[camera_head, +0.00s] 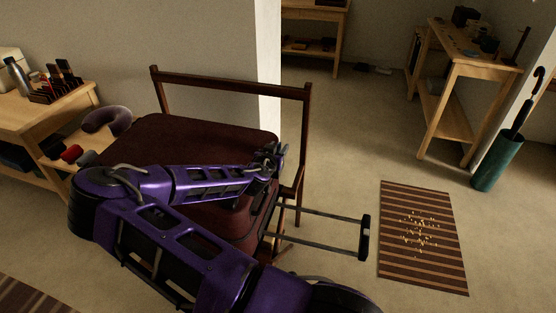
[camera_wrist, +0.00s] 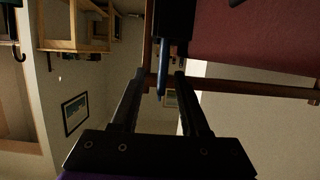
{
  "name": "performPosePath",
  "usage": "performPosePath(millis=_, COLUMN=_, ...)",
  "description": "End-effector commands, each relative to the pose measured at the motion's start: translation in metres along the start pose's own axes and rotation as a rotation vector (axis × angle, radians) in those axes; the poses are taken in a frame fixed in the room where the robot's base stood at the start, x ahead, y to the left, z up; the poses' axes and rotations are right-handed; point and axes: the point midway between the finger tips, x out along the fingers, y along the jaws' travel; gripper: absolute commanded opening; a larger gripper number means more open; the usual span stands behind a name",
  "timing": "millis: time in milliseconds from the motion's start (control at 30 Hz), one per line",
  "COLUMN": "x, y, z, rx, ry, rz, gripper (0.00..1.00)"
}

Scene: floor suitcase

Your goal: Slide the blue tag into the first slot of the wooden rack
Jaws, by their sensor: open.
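In the wrist view, my gripper (camera_wrist: 158,76) is open, with its two dark fingers apart. A narrow bluish piece (camera_wrist: 162,84), which may be the blue tag, shows between the fingers with a gap on each side. It hangs from a dark block at the edge of the dark red suitcase (camera_wrist: 260,35). In the head view, my gripper (camera_head: 272,153) is at the right edge of the suitcase (camera_head: 190,135); no blue tag can be made out there. A small rack with dark upright pieces (camera_head: 55,84) stands on the left table; its slots are too small to tell.
The suitcase lies on a brown wooden stand (camera_head: 230,84). Its pull handle (camera_head: 365,237) sticks out to the right, over open floor. A striped mat (camera_head: 400,260) with small scattered bits lies beyond. The left table (camera_head: 25,115) also holds a metal bottle (camera_head: 17,76).

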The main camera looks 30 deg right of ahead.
Motion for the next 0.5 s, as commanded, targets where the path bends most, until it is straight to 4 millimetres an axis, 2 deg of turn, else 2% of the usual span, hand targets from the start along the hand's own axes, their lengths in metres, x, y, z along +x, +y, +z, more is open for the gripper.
performPosePath(millis=167, x=-0.0003, y=-0.0001, z=-0.0001, rx=0.000, ry=0.000, rz=0.000, gripper=0.43)
performPosePath(millis=400, x=-0.0005, y=-0.0002, z=0.0000, rx=0.000, ry=0.000, rz=0.000, gripper=0.00)
performPosePath(millis=500, x=-0.0006, y=-0.0002, z=0.0000, rx=0.000, ry=0.000, rz=0.000, gripper=0.00)
